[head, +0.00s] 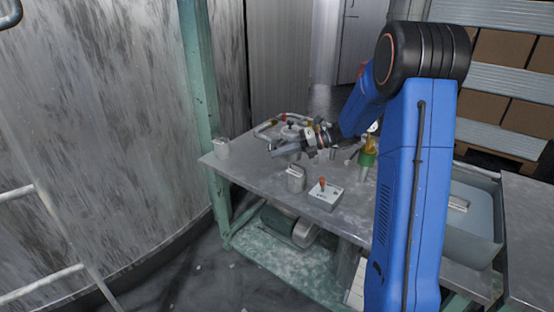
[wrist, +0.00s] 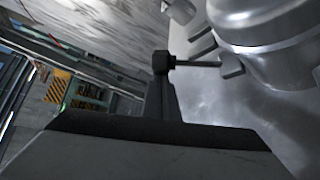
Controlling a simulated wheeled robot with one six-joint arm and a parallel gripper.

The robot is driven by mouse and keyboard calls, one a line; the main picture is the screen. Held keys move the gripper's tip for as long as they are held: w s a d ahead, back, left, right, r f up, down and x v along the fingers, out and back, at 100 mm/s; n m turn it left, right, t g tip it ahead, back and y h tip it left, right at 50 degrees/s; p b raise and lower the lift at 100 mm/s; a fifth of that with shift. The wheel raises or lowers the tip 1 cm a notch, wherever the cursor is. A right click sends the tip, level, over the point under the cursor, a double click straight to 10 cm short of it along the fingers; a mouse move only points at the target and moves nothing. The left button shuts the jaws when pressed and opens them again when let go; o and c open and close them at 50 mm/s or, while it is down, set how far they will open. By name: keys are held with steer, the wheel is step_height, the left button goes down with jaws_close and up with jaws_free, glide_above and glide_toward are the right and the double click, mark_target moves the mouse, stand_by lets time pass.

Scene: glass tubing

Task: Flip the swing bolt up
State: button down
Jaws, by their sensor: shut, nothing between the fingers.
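My gripper (head: 276,150) is shut and empty over the left part of the table. In the wrist view its dark fingers (wrist: 161,98) reach up from the black gripper body. The swing bolt (wrist: 195,63) appears as a thin dark rod with a blocky black head, lying sideways in the wrist view. Its inner end meets a lug on the metal vessel (wrist: 268,28) at the upper right. The bolt's head overlaps my fingertips in this view; I cannot tell whether they touch. In the head view my gripper and wrist partly hide the vessel, and the bolt cannot be made out.
Bent glass tubing (head: 268,124) lies behind my gripper. A grey basin (head: 478,212) stands at the right.

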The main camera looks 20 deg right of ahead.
steer(key=shift+w+d+r+m+y, duration=0.75)
steer(key=shift+d, duration=0.25)
steer(key=shift+w+d+r+m+y, duration=0.7)
steer(key=shift+d+m+y, duration=0.05)
steer(key=shift+d, duration=0.35)
steer(key=shift+r, duration=0.1)
step_height(320, 180, up, 10)
